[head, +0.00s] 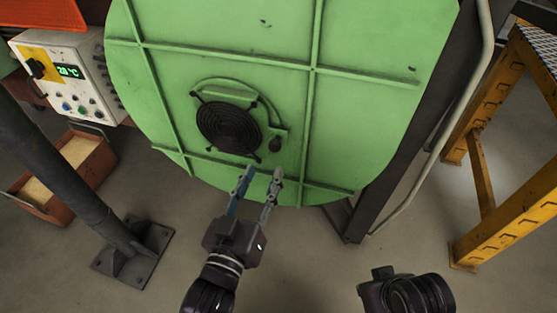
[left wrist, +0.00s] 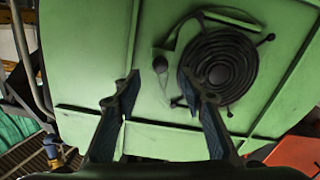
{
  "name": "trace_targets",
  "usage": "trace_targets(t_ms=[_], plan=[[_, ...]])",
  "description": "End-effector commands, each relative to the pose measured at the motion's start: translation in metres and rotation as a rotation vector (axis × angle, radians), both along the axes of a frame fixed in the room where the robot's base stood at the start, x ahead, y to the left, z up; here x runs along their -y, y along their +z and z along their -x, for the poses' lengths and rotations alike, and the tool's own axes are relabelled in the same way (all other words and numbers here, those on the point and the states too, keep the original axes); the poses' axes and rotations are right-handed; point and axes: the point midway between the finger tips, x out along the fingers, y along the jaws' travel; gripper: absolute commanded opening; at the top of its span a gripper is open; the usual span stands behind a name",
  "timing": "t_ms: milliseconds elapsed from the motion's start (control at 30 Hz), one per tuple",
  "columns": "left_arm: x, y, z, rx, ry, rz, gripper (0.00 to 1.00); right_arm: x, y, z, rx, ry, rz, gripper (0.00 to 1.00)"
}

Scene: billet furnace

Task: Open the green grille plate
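The green grille plate (head: 267,107) is a small raised plate on the large round green door (head: 362,115). It carries a round black grille (head: 230,128) and a dark knob (head: 275,144) at its lower right. In the left wrist view the knob (left wrist: 160,64) and grille (left wrist: 218,66) show beyond my fingers. My left gripper (head: 262,174) is open and empty, just below the knob in the head view; its fingers (left wrist: 160,88) stand apart with nothing between them. The plate looks closed against the door. My right gripper's fingers are not visible; only a dark part of my right arm shows at bottom right.
A control box (head: 70,75) with a green display stands at left, above an open brown bin (head: 75,168). A dark post on a floor plate (head: 135,250) stands at lower left. A yellow frame (head: 505,225) is at right. Floor below the door is clear.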

Motion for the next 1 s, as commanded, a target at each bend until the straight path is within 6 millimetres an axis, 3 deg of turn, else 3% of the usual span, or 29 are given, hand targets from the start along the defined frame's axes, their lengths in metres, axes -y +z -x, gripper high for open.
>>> trace_targets(t_ms=[167, 600, 1000], plan=[[0.003, 0.005, -0.01, 0.01, 0.002, 0.007, 0.38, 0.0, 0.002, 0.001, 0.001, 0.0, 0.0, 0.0], [0.021, 0.004, -0.064, 0.008, 0.0, 0.004, 0.38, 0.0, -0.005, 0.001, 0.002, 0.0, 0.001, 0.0], [0.024, 0.004, -0.073, 0.007, 0.0, 0.005, 0.38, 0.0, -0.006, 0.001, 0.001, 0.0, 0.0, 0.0]])
